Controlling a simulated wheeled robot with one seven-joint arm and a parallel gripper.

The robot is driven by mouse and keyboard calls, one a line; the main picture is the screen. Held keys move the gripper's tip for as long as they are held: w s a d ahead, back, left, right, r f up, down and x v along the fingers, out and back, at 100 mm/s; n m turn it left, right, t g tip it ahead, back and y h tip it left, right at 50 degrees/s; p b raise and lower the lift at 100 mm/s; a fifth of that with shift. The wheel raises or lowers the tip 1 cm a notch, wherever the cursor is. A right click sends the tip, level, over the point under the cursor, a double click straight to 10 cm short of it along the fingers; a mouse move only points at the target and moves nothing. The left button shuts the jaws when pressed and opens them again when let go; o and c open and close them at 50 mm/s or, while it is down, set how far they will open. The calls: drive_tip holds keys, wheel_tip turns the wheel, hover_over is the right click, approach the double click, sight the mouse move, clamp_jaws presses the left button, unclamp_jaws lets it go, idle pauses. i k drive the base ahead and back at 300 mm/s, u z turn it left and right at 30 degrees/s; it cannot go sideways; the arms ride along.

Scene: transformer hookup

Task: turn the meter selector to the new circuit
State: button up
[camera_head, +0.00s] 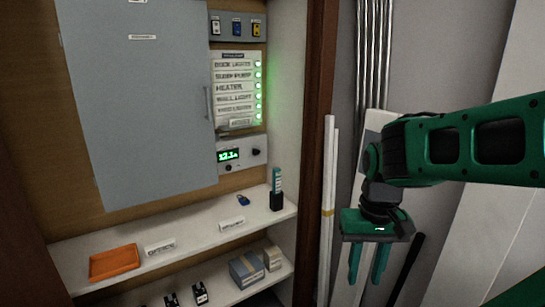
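The meter (241,166) is a pale panel on the cabinet's back board, below the list of circuit labels. Its small display (228,155) shows green digits, too small to read surely. A dark round knob (256,152) sits right of the display, and a smaller dark knob (228,168) sits below it. I cannot tell which mark either knob points at. My gripper (365,281) hangs fingers down outside the cabinet, right of and lower than the meter. Its two green fingers are apart with nothing between them. It touches neither knob.
A circuit label panel (236,64) with lit green lamps is above the meter. A grey door (145,100) stands left. The shelf holds an orange tray (114,262) and a dark holder with a teal item (277,190). A brown cabinet post (315,150) and pale upright strips (328,190) stand between gripper and meter.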

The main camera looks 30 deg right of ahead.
sight(255, 152)
drive_tip(key=z, duration=1.3)
drive_tip(key=k, duration=1.2)
drive_tip(key=u, duration=0.3)
drive_tip(key=i, duration=1.5)
